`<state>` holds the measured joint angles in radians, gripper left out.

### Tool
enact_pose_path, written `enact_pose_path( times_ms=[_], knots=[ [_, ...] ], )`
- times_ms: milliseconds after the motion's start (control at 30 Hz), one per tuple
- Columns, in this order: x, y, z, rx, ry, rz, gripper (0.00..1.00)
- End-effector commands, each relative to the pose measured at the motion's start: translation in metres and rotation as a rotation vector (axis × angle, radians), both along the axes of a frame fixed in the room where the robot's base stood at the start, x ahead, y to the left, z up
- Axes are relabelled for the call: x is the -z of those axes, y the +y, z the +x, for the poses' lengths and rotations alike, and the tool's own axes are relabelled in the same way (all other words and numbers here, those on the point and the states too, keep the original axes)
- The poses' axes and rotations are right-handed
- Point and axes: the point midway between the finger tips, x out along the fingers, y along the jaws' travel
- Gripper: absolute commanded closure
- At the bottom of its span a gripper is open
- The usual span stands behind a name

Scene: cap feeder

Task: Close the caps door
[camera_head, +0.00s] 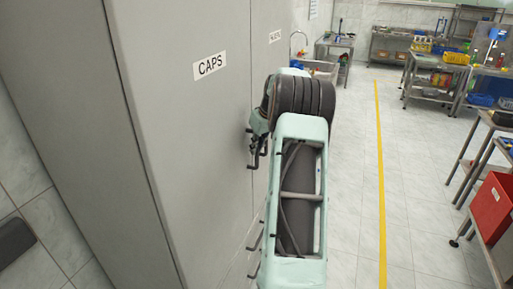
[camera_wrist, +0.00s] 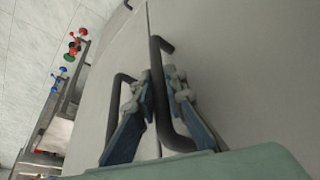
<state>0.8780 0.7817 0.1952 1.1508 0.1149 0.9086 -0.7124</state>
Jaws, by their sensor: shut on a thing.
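The caps door (camera_head: 200,130) is a tall grey cabinet panel with a white "CAPS" label at the left of the head view. It looks flush, or nearly so, with the neighbouring panel. My gripper (camera_wrist: 160,88) has its two blue-grey fingers on either side of a dark bar handle (camera_wrist: 162,100) in the wrist view, shut on it. A second dark handle (camera_wrist: 117,90) is beside it, partly behind the left finger. A seam between panels runs near the handles. No label shows in the wrist view, so I cannot tell there which panel bears the held handle.
A second labelled panel (camera_head: 272,80) adjoins the caps door on the right. More handles (camera_head: 254,252) show lower down. A red crate (camera_head: 492,208) and metal tables stand at the right. The tiled floor by the yellow line (camera_head: 380,170) is clear.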

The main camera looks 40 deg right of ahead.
Motion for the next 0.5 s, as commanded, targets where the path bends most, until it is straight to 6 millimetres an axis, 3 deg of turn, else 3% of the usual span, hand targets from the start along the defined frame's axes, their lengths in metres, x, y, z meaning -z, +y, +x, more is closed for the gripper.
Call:
enact_pose_path(
  times_ms=[167,200,333,500],
  knots=[
    [-0.0036,0.004,0.0074,-0.006,-0.015,-0.001,1.0],
    [-0.0038,0.0041,0.0077,-0.006,-0.015,-0.001,0.86],
    [-0.0032,0.0041,0.0069,-0.006,-0.013,0.0,0.71],
    [-0.0021,0.0038,0.0057,-0.005,-0.01,0.001,0.71]
  ],
)
